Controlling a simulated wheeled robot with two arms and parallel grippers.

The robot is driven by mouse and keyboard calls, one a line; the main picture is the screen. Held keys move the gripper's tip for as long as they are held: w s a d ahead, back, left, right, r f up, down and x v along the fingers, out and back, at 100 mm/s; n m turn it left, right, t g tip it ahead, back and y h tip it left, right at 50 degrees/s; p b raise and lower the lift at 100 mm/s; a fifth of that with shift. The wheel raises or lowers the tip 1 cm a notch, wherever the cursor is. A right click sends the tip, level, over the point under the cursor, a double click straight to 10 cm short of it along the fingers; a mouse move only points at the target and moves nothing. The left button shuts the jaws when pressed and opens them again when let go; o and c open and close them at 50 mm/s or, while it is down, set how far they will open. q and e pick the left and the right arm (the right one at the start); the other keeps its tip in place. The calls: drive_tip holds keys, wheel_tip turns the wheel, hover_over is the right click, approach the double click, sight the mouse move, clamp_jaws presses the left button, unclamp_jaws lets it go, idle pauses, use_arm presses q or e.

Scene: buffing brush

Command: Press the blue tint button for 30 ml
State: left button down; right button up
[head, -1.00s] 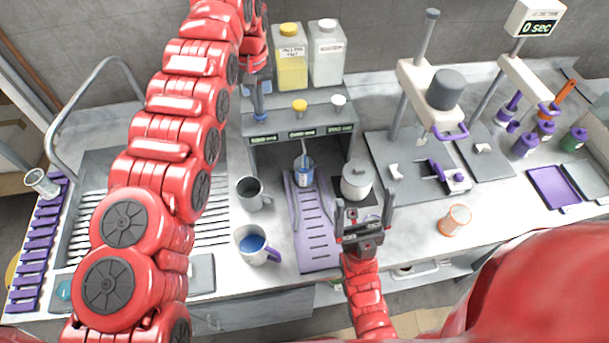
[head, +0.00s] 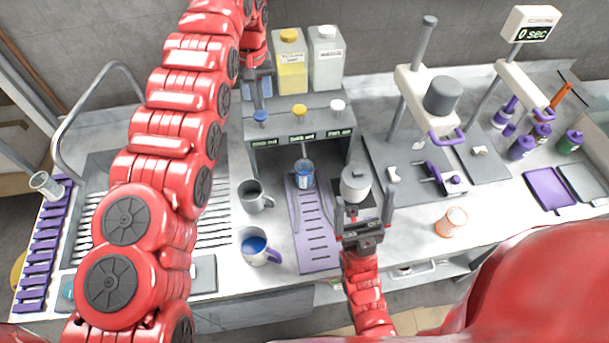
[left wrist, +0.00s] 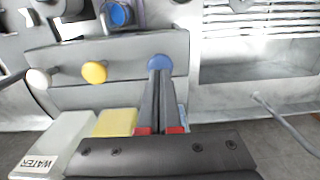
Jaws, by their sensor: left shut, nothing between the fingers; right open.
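The tint dispenser (head: 300,105) stands against the back of the counter. On its top are a blue button (head: 261,116) at the left, a yellow one (head: 299,110) and a white one (head: 337,105). My left gripper (head: 258,92) is shut and empty, just above and behind the blue button. In the left wrist view its fingertips line up with the blue button (left wrist: 160,62); contact cannot be told there. My right gripper (head: 365,205) is open and empty near the counter's front edge.
Yellow (head: 290,65) and white (head: 326,65) jugs stand behind the dispenser. Two mugs (head: 253,196) (head: 257,247) stand left of the purple tray (head: 312,230).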

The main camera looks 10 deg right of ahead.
use_arm(q)
wheel_tip(320, 180, up, 6)
drive_tip(key=p, duration=0.5)
idle(0.5)
